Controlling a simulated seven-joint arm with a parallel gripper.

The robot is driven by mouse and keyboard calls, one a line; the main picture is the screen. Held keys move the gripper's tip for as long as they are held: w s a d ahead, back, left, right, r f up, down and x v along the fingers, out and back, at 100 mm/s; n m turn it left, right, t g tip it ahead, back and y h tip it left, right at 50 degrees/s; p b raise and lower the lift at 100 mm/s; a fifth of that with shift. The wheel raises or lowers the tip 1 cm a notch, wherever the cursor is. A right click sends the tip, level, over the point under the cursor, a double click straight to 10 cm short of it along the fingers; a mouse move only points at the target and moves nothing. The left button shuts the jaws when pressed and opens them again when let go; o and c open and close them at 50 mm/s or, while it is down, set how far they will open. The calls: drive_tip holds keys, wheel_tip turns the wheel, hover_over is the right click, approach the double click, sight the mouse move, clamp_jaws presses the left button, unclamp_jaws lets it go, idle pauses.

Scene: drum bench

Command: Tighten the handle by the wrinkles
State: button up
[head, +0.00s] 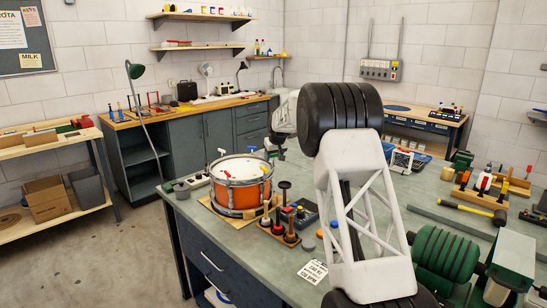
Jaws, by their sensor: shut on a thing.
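An orange drum (245,194) with a pale head (237,168) and metal rims stands on the bench at centre left. My gripper (272,152) is small and dark at the drum's right far rim, pointing down. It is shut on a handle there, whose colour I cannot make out. Wrinkles in the head are too small to tell.
A wooden stand (279,232) with dark upright tools is right of the drum. A white printed card (313,271) lies in front. A mallet (472,210), a wooden rack (480,197) and a green machine (446,256) are at the right. My arm hides the bench's middle.

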drive_tip(key=m+h, duration=0.2)
drive_tip(key=m, duration=0.4)
idle(0.3)
drive_tip(key=shift+m+h, duration=0.3)
drive_tip(key=o, duration=0.9)
drive_tip(key=shift+v, duration=3.9)
drive_tip(key=shift+s, duration=0.1)
